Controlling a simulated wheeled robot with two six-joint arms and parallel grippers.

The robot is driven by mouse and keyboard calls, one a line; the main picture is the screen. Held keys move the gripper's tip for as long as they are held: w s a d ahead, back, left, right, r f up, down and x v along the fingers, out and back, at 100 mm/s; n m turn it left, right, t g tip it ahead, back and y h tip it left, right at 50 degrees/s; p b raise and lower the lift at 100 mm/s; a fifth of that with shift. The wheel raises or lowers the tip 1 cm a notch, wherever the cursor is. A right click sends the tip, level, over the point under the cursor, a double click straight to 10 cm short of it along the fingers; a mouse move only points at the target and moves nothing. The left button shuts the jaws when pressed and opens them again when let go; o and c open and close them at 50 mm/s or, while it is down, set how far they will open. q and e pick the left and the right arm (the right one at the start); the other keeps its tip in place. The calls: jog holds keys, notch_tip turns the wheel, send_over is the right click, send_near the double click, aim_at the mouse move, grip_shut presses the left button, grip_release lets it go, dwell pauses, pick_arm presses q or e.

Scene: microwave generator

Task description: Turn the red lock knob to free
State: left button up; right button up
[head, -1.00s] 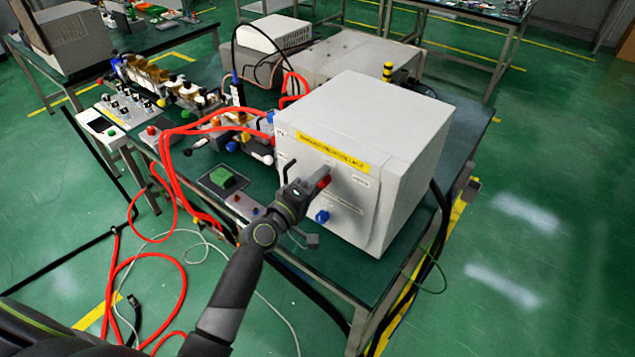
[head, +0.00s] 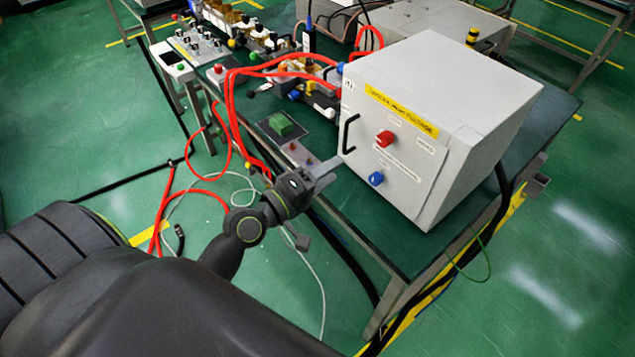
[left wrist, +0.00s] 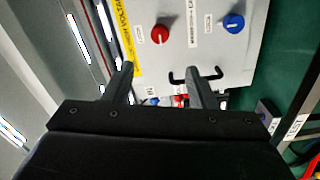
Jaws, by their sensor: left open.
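The red lock knob (head: 385,138) is on the front face of the light grey box (head: 462,100), above a blue knob (head: 376,178). Both the red knob (left wrist: 160,33) and the blue knob (left wrist: 233,23) show in the left wrist view. My left gripper (head: 327,170) is open and empty, in front of the box and to the left of the red knob, apart from it. In the left wrist view, its two fingers (left wrist: 160,82) stand apart with the red knob ahead of the gap. The knob's exact pointing direction is too small to tell. My right gripper is not in view.
A black handle (head: 348,133) stands out from the box's left front edge, near my left fingers. The floor in front is open.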

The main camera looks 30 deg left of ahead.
pick_arm(q)
jog(key=v, duration=0.2)
jog(key=shift+s, duration=0.25)
dwell(0.3)
jog(key=a+f+m+g+y, duration=0.1)
jog(key=a+f+g+y, duration=0.15)
jog(key=f, duration=0.75)
jog(key=a+f+g+y, duration=0.2)
jog(key=a+f, duration=0.1)
jog(key=f, duration=0.8)
jog(key=s+a+f+m+g+y, duration=0.1)
jog(key=s+f+g, duration=0.1)
jog(key=s+f, duration=0.35)
jog(key=s+a+f+m+g+y, duration=0.1)
jog(key=s+a+f+m+g, duration=0.1)
jog(key=f, duration=0.7)
jog(key=s+f+m+g, duration=0.2)
jog(key=s+f, duration=0.4)
jog(key=s, duration=0.3)
jog(key=s+d+f+m+g, duration=0.1)
jog(key=s+f+m+g, duration=0.1)
jog(key=s+f, duration=0.4)
jog(key=s+f+m+g, duration=0.2)
jog(key=s+f, duration=0.4)
jog(key=s, duration=0.7)
jog(key=shift+s+d+f+m+g+y, duration=0.2)
jog(key=shift+f+m+g+y, duration=0.2)
jog(key=shift+g, duration=0.25)
